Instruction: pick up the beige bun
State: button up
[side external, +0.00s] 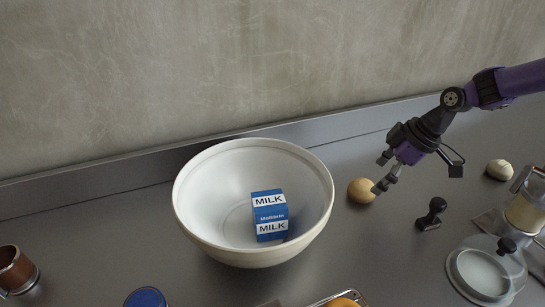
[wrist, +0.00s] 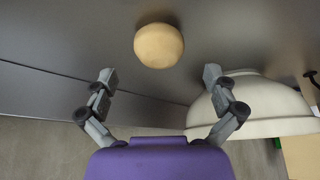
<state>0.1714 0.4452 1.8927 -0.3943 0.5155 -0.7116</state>
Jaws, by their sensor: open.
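The beige bun (side external: 359,191) is round and smooth and sits on the grey counter to the right of the large white bowl. In the side view one finger of my gripper (side external: 381,173) overlaps its right edge. In the wrist view the bun (wrist: 158,45) is whole and unobstructed, centred between the lines of the two fingers but beyond their tips. My gripper (wrist: 159,76) is open and empty, with its fingers spread wide. I cannot tell exactly how high it is above the counter.
The white bowl (side external: 190,215) holds a blue milk carton (side external: 269,215); its rim is near one finger in the wrist view (wrist: 255,98). A black tamper (side external: 431,213), a paler bun (side external: 499,170) and a glass-lidded dish (side external: 487,272) lie to the right. A wall stands behind.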

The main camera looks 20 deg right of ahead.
aim_at(369, 184)
jog(key=x, duration=0.4)
jog(key=shift+w+f, duration=0.1)
jog(key=shift+f, duration=0.2)
jog(key=c, duration=1.1)
jog(key=shift+o, duration=0.2)
jog(key=shift+r, duration=0.15)
